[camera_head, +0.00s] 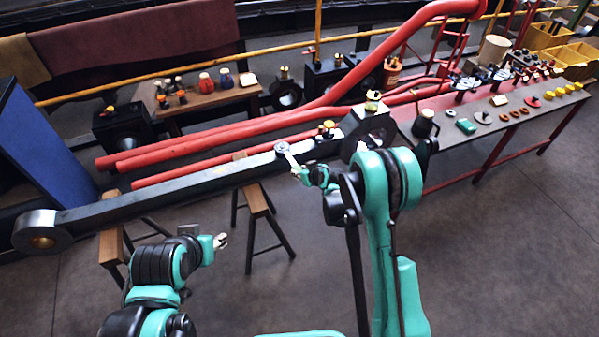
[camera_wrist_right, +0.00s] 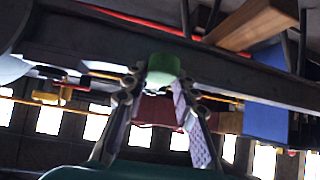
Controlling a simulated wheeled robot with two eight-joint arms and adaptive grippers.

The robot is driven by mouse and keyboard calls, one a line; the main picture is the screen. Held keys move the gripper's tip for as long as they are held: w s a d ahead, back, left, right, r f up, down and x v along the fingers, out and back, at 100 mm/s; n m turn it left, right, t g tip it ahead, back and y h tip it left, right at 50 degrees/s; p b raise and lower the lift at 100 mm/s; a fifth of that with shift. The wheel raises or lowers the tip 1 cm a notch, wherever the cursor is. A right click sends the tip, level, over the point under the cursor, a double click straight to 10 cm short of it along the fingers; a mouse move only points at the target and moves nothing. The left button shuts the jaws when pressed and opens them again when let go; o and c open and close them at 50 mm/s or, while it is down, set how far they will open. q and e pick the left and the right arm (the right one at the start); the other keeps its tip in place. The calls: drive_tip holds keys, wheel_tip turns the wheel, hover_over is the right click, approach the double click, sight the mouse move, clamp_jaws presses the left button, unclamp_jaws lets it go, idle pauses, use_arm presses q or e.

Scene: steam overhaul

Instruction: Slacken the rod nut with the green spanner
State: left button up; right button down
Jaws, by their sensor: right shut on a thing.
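The long dark connecting rod (camera_head: 150,204) lies across trestles, with a round eye at its left end. A small pale, purplish round piece (camera_head: 282,147), likely the rod nut, sits on its upper face. My right gripper (camera_head: 300,172) is beside the rod, shut on the spanner. The spanner's pale shaft (camera_head: 291,159) runs from the gripper up to the round piece; whether its jaw is seated around it is too small to tell. In the right wrist view the green spanner part (camera_wrist_right: 168,68) lies between the fingertips. My left gripper (camera_head: 221,241) is low at left, clear of the rod, its fingers too small to judge.
Wooden trestles (camera_head: 256,199) stand under the rod. A long bench (camera_head: 470,130) with several small parts and a dark jug (camera_head: 424,124) is at right. Red pipes (camera_head: 210,134) run behind the rod. A blue panel (camera_head: 45,150) stands at far left. The floor at front right is clear.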

drive_tip(key=shift+w+d+n+y, duration=0.4)
drive_tip(key=shift+d+n, duration=0.1)
drive_tip(key=shift+d, duration=0.2)
drive_tip(key=shift+d, duration=0.1)
drive_tip(key=shift+w+d+n+g+y, duration=0.5)
drive_tip(key=shift+w+d+n+g, duration=0.1)
drive_tip(key=shift+d+n, duration=0.15)
drive_tip(key=shift+d, duration=0.1)
drive_tip(key=shift+w+d+r+n+g+y, duration=0.1)
drive_tip(key=shift+w+d+n+g+y, duration=0.3)
drive_tip(key=shift+w+d+n+y, duration=0.3)
drive_tip(key=shift+w+d+n+g+y, duration=0.3)
drive_tip(key=shift+w+d+n+g, duration=0.2)
drive_tip(key=shift+w+d+n, duration=0.2)
